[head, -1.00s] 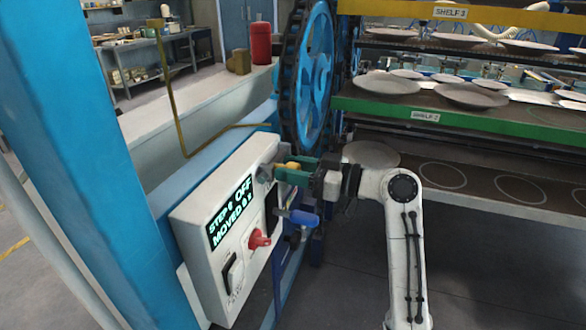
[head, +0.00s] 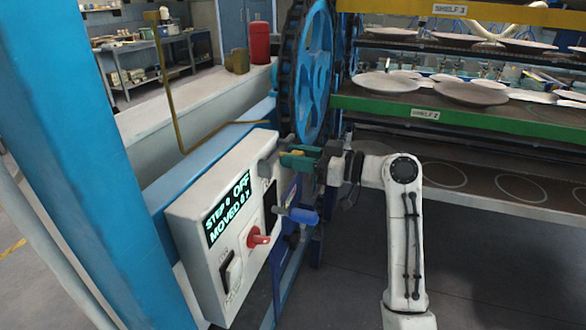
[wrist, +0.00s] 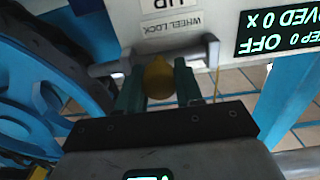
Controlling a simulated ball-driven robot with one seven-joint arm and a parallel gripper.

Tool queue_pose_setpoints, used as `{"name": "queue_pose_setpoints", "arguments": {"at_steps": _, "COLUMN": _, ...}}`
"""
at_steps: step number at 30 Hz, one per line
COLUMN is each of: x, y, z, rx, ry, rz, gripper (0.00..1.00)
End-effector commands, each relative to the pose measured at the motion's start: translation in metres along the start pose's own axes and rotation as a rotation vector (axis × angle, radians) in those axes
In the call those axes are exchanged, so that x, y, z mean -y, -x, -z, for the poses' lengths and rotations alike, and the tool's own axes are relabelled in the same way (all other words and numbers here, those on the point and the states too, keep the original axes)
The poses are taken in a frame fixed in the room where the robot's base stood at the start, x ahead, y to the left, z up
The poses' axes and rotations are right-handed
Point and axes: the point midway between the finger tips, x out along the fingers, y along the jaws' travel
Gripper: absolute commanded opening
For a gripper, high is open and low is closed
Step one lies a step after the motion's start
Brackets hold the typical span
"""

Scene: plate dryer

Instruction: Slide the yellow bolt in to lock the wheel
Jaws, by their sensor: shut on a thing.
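The yellow bolt's round knob (wrist: 158,78) sits between the green fingers of my gripper (wrist: 158,90) in the wrist view. The gripper is shut on the knob. A grey bar (wrist: 120,66) runs behind the knob under the WHEEL LOCK label (wrist: 168,27). In the head view my gripper (head: 298,159) is at the upper right of the control box, beside the wheel, and its fingers hide most of the knob. The blue wheel (head: 313,75) with its dark rim stands behind; part of it also shows in the wrist view (wrist: 35,95). The bolt's tip is not clear.
The white control box (head: 205,265) carries a display (head: 228,208) reading STEP 0 OFF, MOVED 0 X, and a red knob (head: 258,238). A blue handle (head: 302,216) juts out just below my gripper. Plate shelves (head: 430,115) stand at right.

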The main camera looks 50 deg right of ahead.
Motion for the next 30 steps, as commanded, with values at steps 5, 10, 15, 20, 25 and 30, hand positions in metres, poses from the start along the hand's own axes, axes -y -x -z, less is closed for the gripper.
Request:
{"name": "queue_pose_setpoints", "arguments": {"at_steps": 5, "x": -0.0098, "y": 0.0006, "z": -0.0006, "rx": 0.000, "ry": -0.001, "rz": -0.002, "gripper": 0.00}}
{"name": "queue_pose_setpoints", "arguments": {"at_steps": 10, "x": -0.0105, "y": 0.0008, "z": 0.0001, "rx": 0.000, "ry": -0.001, "rz": -0.005, "gripper": 0.00}}
{"name": "queue_pose_setpoints", "arguments": {"at_steps": 15, "x": -0.0106, "y": 0.0010, "z": 0.0004, "rx": -0.001, "ry": -0.001, "rz": -0.005, "gripper": 0.46}}
{"name": "queue_pose_setpoints", "arguments": {"at_steps": 20, "x": -0.0098, "y": 0.0008, "z": 0.0002, "rx": 0.000, "ry": -0.001, "rz": -0.003, "gripper": 0.60}}
{"name": "queue_pose_setpoints", "arguments": {"at_steps": 25, "x": -0.0092, "y": 0.0005, "z": 0.0001, "rx": 0.000, "ry": -0.001, "rz": -0.001, "gripper": 0.60}}
{"name": "queue_pose_setpoints", "arguments": {"at_steps": 30, "x": -0.0097, "y": 0.0079, "z": -0.0006, "rx": -0.001, "ry": -0.001, "rz": -0.003, "gripper": 0.60}}
